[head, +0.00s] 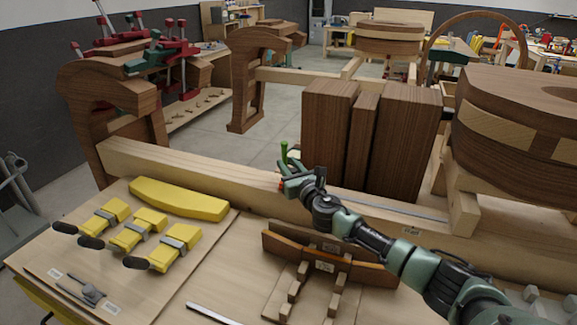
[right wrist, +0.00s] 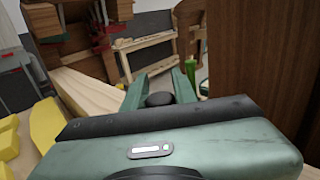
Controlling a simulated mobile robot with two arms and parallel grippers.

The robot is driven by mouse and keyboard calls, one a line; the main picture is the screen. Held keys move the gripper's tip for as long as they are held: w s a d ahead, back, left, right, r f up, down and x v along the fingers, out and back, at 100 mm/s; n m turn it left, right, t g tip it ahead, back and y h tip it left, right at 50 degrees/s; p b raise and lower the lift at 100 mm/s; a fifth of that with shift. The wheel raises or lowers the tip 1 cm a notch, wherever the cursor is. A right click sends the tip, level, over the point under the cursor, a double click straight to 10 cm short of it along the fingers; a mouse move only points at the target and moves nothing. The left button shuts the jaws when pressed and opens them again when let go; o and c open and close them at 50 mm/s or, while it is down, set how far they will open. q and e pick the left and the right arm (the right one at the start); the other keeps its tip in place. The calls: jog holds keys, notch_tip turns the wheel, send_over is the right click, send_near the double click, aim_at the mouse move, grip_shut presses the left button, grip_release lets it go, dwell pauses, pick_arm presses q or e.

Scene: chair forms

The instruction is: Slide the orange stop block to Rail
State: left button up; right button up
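My right gripper (head: 292,182) is over the long pale beam (head: 215,176), left of the upright dark boards. A small orange-red patch (head: 281,184) shows beside its fingers in the head view; it may be the stop block, mostly hidden by the gripper. A green upright handle (head: 284,152) stands just behind the gripper and also shows in the right wrist view (right wrist: 191,72). In that view the two green fingers (right wrist: 160,84) stand apart, with no block visible between them. A thin metal rail (head: 395,207) runs along the beam to the right. My left gripper is not in view.
Dark upright boards (head: 328,130) stand close right of the gripper. A round laminated wooden form (head: 520,115) is at the right. Several yellow clamps (head: 145,233) and a yellow curved piece (head: 178,199) lie at the left of the bench. A brown curved rack (head: 330,255) lies in front.

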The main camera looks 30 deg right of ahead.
grip_shut()
dwell(1.2)
